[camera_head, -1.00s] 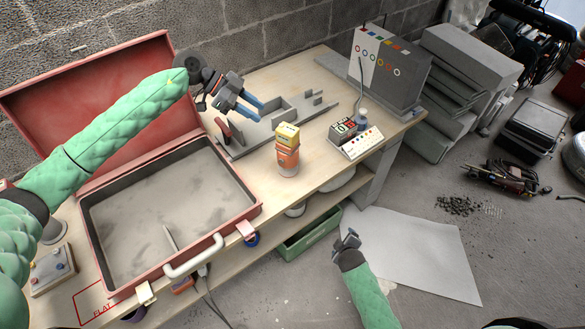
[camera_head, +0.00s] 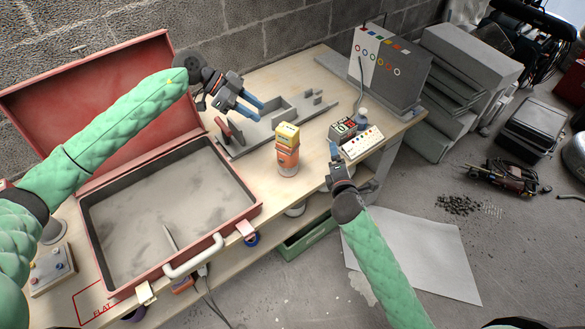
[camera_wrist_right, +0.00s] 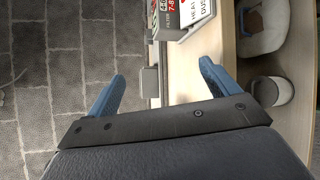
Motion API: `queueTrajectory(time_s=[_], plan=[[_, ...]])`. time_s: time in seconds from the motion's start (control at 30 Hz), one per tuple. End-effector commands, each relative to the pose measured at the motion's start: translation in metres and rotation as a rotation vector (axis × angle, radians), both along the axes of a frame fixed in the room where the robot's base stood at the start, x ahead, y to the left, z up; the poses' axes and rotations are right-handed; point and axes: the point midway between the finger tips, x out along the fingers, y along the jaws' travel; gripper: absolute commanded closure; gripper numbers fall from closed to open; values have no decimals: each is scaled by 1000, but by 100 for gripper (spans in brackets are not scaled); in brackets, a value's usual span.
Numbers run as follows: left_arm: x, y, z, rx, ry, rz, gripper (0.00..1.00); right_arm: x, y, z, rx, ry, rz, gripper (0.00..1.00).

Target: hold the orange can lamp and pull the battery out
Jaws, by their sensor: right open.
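The orange can lamp (camera_head: 288,160) stands upright on the workbench in the head view. A yellow block, apparently the battery (camera_head: 287,134), sits at its top. My left gripper (camera_head: 252,107) is behind and left of the lamp, above a grey fixture, with its blue fingers apart and nothing between them. My right gripper (camera_head: 335,160) is right of the lamp, near the bench's front edge, apart from it. In the right wrist view my right gripper (camera_wrist_right: 160,88) is open and empty. The lamp cannot be made out there.
An open red case (camera_head: 235,222) fills the bench's left side. The grey fixture (camera_head: 262,132) lies behind the lamp. A green bin (camera_head: 308,240) is below.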

Motion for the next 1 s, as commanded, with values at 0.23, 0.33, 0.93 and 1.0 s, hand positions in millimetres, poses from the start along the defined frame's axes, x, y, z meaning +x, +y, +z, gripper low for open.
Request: queueTrajectory(time_s=[0.23, 0.33, 0.93, 1.0], plan=[[0, 0, 0, 0, 0, 0, 64, -21, 61, -12, -283, -67, 200, 13], [0, 0, 0, 0, 0, 0, 64, -32, 88, -18, -455, -116, 290, 13], [0, 0, 0, 0, 0, 0, 64, -13, 141, -3, -1217, -310, 311, 13], [0, 0, 0, 0, 0, 0, 64, -6, 143, -2, -1217, -311, 311, 13]])
